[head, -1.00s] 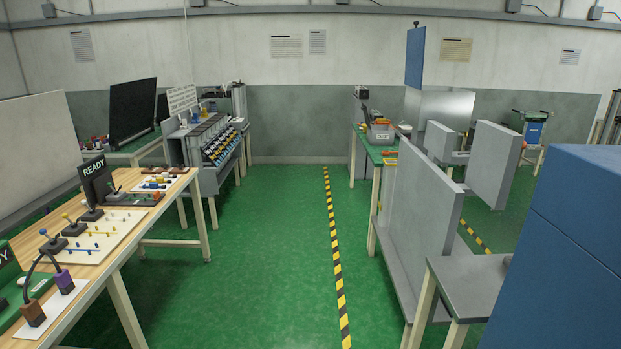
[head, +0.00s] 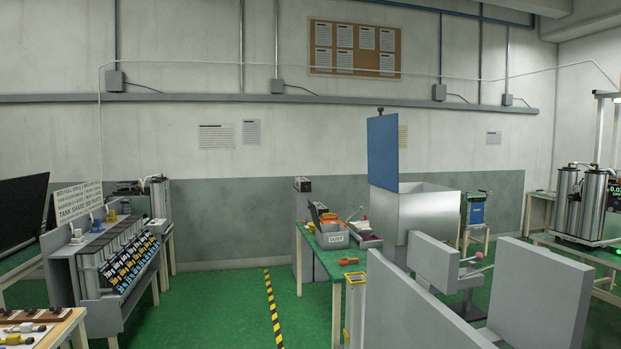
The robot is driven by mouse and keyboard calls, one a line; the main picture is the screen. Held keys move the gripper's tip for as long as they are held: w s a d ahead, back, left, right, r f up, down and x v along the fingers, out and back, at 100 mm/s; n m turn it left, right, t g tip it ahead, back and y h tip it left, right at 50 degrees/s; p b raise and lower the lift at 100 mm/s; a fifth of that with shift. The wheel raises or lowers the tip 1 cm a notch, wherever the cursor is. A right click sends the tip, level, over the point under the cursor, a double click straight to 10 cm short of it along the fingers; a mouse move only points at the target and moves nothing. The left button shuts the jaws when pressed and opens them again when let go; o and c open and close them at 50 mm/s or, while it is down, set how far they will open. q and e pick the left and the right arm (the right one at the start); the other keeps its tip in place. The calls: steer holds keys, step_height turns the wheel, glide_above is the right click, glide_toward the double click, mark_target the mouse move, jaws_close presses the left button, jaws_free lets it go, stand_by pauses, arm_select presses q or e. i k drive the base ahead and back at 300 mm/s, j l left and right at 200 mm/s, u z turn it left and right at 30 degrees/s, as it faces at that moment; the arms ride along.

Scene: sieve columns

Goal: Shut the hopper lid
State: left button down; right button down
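The hopper (head: 425,205) is a pale grey metal box standing right of centre in the head view, beyond the grey partitions. Its blue lid (head: 382,152) stands upright along the left side of the hopper, so the hopper is open. A small dark knob (head: 380,109) shows at the lid's top edge. The lower part of the hopper is hidden behind the grey panels. Neither of my grippers is in view.
A green-topped table (head: 318,245) with a grey bin (head: 332,238) stands left of the hopper. Grey panels (head: 540,305) block the right foreground. A rack of columns (head: 110,265) stands at left. Green floor with a striped line (head: 272,308) is free between.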

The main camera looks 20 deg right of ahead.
mark_target(382, 131)
steer(key=i, duration=1.6)
steer(key=l+z, duration=0.05)
steer(key=l, duration=0.05)
